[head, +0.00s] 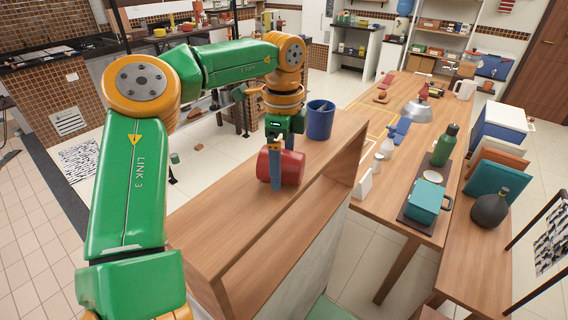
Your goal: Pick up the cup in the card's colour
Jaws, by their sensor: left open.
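A red cup (292,168) appears to lie on its side on the wooden counter. A blue cup (320,122) stands upright behind it to the right. My left gripper (276,180) is open and points down at the red cup. Its blue-grey fingers cover part of the cup, and I cannot tell whether they touch it. A small white upright piece (363,185) stands at the near left edge of the long table; I cannot tell whether it is the card, and no card colour is readable. My right gripper is not in view.
The counter (225,215) is bare to the near left of the red cup. A lower shelf runs along its right side.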

